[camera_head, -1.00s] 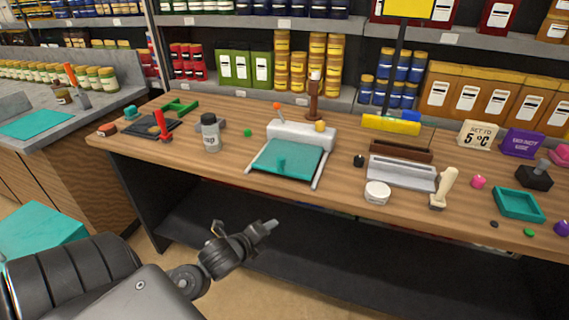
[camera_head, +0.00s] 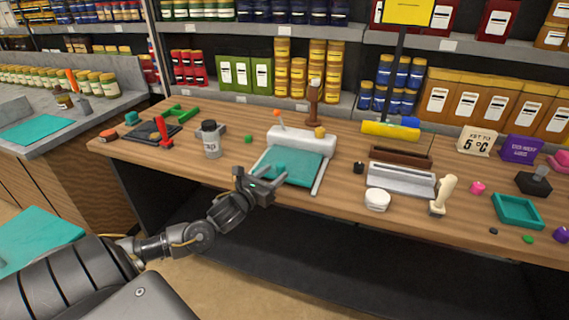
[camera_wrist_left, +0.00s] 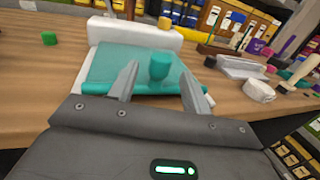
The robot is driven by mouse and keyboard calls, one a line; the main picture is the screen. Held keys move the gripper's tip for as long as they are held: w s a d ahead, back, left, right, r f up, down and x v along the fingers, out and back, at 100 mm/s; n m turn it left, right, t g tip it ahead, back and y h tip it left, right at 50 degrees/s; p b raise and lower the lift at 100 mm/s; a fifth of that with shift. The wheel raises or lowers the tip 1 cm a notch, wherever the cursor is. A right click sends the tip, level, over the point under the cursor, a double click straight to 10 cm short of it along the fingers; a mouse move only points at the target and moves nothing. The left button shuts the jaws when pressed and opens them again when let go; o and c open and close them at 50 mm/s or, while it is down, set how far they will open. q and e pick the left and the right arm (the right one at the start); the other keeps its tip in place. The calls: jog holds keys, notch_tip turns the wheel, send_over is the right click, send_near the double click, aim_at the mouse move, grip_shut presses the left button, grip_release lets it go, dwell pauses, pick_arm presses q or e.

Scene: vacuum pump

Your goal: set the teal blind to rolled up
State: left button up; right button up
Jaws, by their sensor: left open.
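The teal blind (camera_head: 300,166) is a sheet drawn out between two pale side rails from a white housing (camera_head: 303,141) on the wooden counter. In the left wrist view the blind (camera_wrist_left: 120,66) has a rolled front edge and an upright teal knob (camera_wrist_left: 159,66). My left gripper (camera_head: 258,184) is at the front left of the blind in the head view. In the left wrist view its two fingers (camera_wrist_left: 158,80) are apart, pointing towards the blind, with the knob between their tips in the picture. Whether they touch it, I cannot tell. My right gripper is not in view.
A white round jar (camera_head: 377,199), a grey sealer-like device (camera_head: 401,178) and a cream-handled stamp (camera_head: 443,195) stand to the right. Shelves with jars rise behind.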

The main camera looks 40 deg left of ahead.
aim_at(284, 164)
pick_arm(q)
jog(key=w, duration=0.3)
jog(key=w+p, duration=0.1)
jog(key=w, duration=0.2)
jog(key=shift+w+a, duration=0.2)
jog(key=shift+w, duration=0.05)
grip_shut()
jog(key=shift+a, duration=0.15)
